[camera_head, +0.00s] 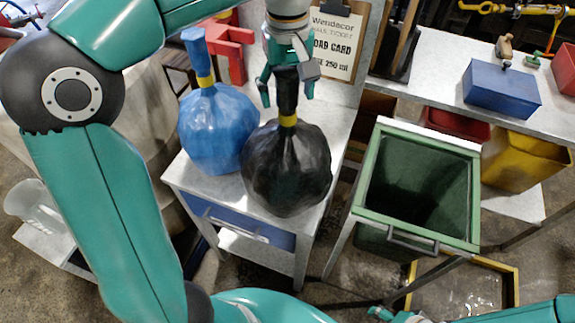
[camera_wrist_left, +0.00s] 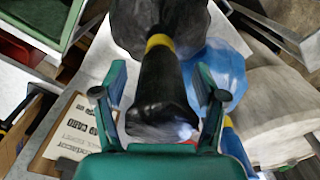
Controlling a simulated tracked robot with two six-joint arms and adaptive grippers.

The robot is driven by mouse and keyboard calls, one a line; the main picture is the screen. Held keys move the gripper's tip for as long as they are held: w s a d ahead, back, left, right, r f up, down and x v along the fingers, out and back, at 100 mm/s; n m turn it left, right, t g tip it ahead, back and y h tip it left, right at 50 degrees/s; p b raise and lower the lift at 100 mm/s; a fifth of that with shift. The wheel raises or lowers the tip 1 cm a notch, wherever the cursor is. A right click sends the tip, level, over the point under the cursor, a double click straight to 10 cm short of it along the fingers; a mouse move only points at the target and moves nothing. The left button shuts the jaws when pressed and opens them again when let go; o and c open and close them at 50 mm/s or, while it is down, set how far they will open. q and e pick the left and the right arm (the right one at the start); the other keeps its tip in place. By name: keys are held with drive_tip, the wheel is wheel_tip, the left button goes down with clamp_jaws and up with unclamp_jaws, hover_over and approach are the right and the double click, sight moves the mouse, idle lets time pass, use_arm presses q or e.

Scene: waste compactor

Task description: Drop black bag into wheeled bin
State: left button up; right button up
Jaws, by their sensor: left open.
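The black bag (camera_head: 287,168) stands upright on a small metal table (camera_head: 200,180), tied at its neck with a yellow band. My left gripper (camera_head: 287,88) is open above it, with its fingers on either side of the bag's gathered black top. In the left wrist view the black top (camera_wrist_left: 160,95) lies between the two spread fingers of the left gripper (camera_wrist_left: 160,100). The wheeled bin (camera_head: 418,185) is green, open at the top and stands to the right of the table. Its visible inside looks empty and dark. My right gripper (camera_head: 395,316) is only partly visible at the bottom edge.
A blue bag (camera_head: 215,130) stands left of the black bag, touching or very close to it. A clipboard (camera_head: 335,40) is behind the gripper. A shelf at the right holds a blue box (camera_head: 502,90); a yellow bin (camera_head: 522,160) is below.

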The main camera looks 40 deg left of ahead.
use_arm(q)
clamp_jaws()
drive_tip(key=shift+r, duration=0.1)
drive_tip(key=shift+r, duration=0.1)
idle(0.4)
